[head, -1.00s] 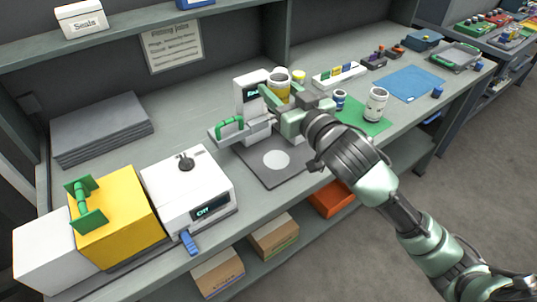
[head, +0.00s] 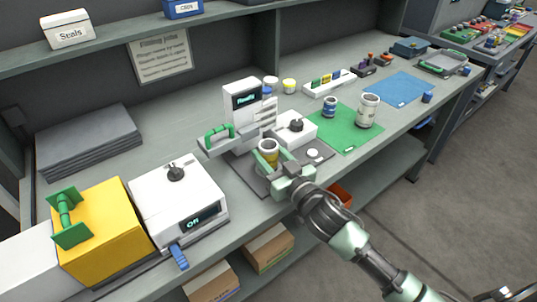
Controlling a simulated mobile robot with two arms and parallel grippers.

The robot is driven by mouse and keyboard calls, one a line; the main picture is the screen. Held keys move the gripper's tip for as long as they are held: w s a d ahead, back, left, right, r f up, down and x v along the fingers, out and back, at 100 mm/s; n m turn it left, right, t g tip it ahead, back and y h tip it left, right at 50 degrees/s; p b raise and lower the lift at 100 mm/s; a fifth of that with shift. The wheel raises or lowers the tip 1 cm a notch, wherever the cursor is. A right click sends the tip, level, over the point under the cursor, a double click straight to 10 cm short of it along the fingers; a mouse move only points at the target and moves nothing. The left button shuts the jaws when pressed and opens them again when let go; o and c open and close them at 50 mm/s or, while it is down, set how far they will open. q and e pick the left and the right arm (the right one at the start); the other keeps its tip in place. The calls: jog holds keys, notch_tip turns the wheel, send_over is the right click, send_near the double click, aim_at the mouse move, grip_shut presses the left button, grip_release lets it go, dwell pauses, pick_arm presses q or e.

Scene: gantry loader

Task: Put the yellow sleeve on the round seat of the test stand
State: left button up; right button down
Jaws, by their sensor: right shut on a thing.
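The yellow sleeve (head: 267,158), with a pale rim around its open top, stands about upright between the fingers of my right gripper (head: 272,160). The gripper is shut on it. Sleeve and gripper are over the dark base plate (head: 244,173) of the test stand (head: 243,104), whose display reads "Ready". The round seat is largely hidden behind sleeve and gripper. I cannot tell whether the sleeve touches it. A small white round patch (head: 314,154) shows on the plate to the right. My left gripper is not in view.
A white box with a black knob (head: 294,129) stands just behind the gripper. A white unit reading "Off" (head: 184,203) is at left. A green mat (head: 346,139) holds two jars at right.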

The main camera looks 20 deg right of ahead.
jog(key=shift+f, duration=0.1)
jog(key=c, duration=0.7)
grip_release()
jog(key=shift+c, duration=0.2)
jog(key=shift+s, duration=0.1)
jog(key=b+v, duration=0.1)
jog(key=v, duration=1.1)
